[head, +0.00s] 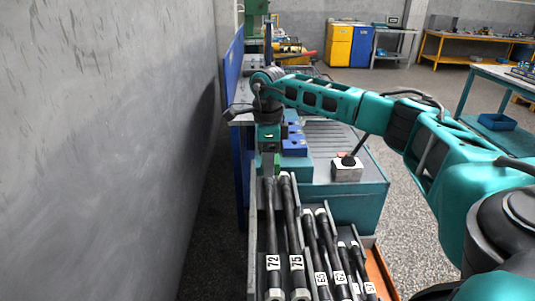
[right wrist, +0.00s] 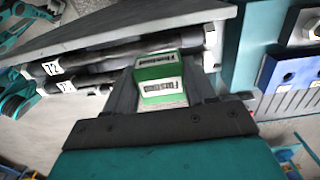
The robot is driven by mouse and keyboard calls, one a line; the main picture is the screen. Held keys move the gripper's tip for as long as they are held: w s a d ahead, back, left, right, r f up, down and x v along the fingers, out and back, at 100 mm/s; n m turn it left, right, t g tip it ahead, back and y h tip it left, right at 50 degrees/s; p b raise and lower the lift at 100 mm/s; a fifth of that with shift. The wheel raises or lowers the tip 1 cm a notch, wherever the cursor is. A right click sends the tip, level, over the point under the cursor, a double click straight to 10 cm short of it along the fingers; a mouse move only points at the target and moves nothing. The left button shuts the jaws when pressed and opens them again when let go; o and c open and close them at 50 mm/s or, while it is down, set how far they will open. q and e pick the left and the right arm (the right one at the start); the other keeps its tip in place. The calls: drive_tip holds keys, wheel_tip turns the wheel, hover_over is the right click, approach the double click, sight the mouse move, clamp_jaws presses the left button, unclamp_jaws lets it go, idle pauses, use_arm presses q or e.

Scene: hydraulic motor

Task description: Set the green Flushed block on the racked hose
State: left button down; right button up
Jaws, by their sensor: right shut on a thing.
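The green Flushed block (right wrist: 160,88) has white labels with dark lettering on two faces. It sits between the fingers of my right gripper (right wrist: 163,85), which is shut on it. In the head view my right gripper (head: 269,165) points down over the far end of the racked hoses, with a sliver of the green block (head: 277,160) showing. Black hoses lie side by side in the rack, including one labelled 72 (head: 272,240) and one labelled 75 (head: 293,235). Hose 72 also shows in the wrist view (right wrist: 85,62). I cannot tell whether the block touches a hose. My left gripper is out of view.
Shorter labelled hoses (head: 322,255) fill the rack's right side. Beyond the rack is a teal bench with blue blocks (head: 294,147) and a switch box (head: 346,170). A grey wall (head: 110,140) stands close on the left. Open floor lies right.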

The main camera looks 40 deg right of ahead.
sight(267, 194)
drive_tip(key=shift+s+f+b, duration=0.1)
drive_tip(key=shift+f+b, duration=0.45)
drive_tip(key=shift+f, duration=0.1)
wheel_tip(267, 194, down, 4)
drive_tip(key=b, duration=0.3)
drive_tip(key=shift+b, duration=0.35)
drive_tip(key=shift+f, duration=0.65)
drive_tip(key=shift+a, duration=0.1)
drive_tip(key=shift+f, duration=0.1)
drive_tip(key=shift+f, duration=0.5)
